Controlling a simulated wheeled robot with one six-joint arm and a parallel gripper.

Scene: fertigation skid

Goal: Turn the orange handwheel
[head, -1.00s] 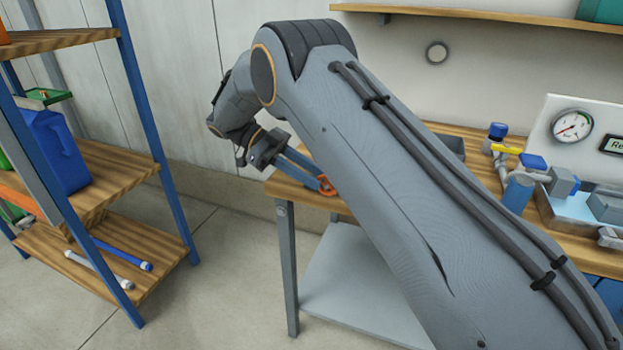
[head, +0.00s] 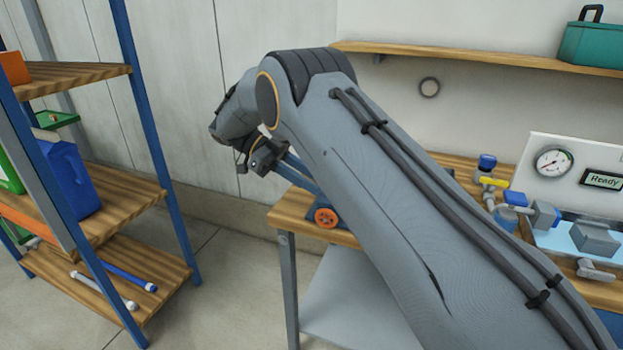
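The orange handwheel (head: 326,217) stands at the left end of the workbench, on a dark blue body (head: 342,208) that my arm partly covers. The wheel's face, with its dark hub, points towards the camera. My gripper (head: 314,184) comes in from the upper left, its long blue-grey fingers slanting down to the right. In the picture the fingertips end just above the wheel, and the wheel's rim shows clear below them. My arm hides part of this area, and the gap between the fingers is too small to judge.
My arm crosses the middle of the view and hides much of the workbench (head: 290,205). A blue-post rack (head: 155,130) with a blue jug (head: 70,178) stands at the left. A gauge panel (head: 590,165) and pipe fittings (head: 492,182) are at the right.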

